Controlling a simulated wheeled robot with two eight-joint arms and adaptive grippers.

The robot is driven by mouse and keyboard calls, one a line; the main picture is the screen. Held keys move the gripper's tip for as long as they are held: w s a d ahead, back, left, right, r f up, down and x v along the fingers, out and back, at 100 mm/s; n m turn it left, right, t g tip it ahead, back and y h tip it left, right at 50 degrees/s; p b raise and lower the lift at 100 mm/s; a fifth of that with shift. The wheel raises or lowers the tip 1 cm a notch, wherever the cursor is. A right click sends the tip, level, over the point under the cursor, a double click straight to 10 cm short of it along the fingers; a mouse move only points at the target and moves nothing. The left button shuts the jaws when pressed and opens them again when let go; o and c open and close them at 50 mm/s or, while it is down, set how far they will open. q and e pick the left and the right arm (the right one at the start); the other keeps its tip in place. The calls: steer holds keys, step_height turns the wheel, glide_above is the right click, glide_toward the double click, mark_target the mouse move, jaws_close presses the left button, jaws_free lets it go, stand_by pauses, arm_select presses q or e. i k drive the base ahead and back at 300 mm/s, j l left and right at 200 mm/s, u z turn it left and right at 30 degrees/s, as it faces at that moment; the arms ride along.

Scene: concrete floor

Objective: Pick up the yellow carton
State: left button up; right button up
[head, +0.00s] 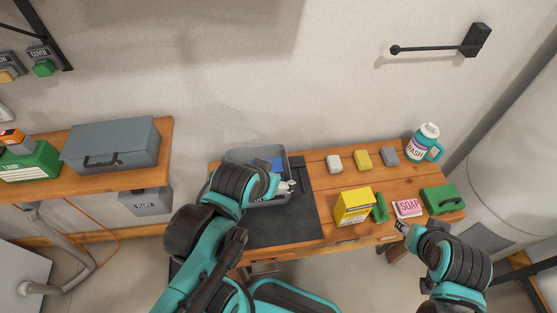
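The yellow carton (352,209) is a box with a dark label. It stands upright near the front edge of the wooden table (314,166), right of the dark mat. My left gripper (288,187) is over the right part of the grey tray, left of the carton and apart from it. My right gripper (402,227) is at the table's front edge, right of the carton and just below the pink soap box. Both grippers are small in view, and I cannot tell whether their fingers are open or shut.
A green block (380,207), the pink soap box (408,208) and a green case (442,199) stand right of the carton. White, yellow and grey blocks and a wash bottle (424,143) sit behind. The grey tray (288,163) holds something blue. The dark mat (300,225) is partly bare.

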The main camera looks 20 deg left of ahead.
mark_target(353, 207)
steer(key=k+j+u, duration=0.4)
steer(key=k+j, duration=0.55)
steer(key=k, duration=0.1)
